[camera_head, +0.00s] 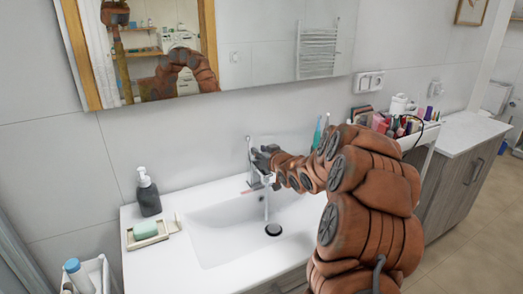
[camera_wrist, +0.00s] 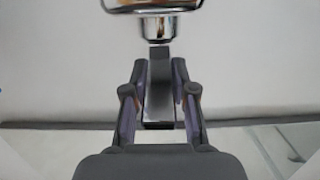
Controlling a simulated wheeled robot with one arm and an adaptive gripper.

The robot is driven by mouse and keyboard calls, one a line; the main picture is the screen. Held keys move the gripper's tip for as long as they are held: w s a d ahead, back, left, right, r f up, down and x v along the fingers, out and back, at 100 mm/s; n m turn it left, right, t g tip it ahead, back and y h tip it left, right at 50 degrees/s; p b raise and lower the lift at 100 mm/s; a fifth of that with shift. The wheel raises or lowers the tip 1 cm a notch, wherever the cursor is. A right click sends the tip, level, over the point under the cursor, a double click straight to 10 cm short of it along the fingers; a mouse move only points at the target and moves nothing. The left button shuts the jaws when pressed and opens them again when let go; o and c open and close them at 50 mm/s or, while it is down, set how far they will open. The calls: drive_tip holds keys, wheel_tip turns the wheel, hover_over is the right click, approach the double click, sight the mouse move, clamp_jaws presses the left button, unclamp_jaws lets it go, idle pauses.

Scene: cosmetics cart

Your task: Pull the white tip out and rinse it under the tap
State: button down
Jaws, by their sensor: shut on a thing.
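The chrome tap (camera_wrist: 157,20) fills the top of the wrist view, with its spout outlet pointing down above my gripper (camera_wrist: 158,85). In the head view, my gripper (camera_head: 266,163) is at the tap over the back of the white sink (camera_head: 215,222). A thin pale stream (camera_head: 266,207) runs down below it toward the dark drain (camera_head: 273,229). My arm hides part of the sink.
A dark soap bottle (camera_head: 148,196) and a green soap bar (camera_head: 145,229) on a dish stand left of the basin. A white caddy (camera_head: 97,270) is at lower left. The mirror (camera_head: 250,40) hangs above.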

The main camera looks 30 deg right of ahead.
drive_tip(key=c, duration=0.9)
unclamp_jaws()
drive_tip(key=s, duration=0.4)
drive_tip(key=s+r, duration=0.1)
drive_tip(key=s, duration=0.3)
drive_tip(key=s+a+r, duration=0.1)
drive_tip(key=s, duration=0.2)
drive_tip(key=shift+s, duration=0.4)
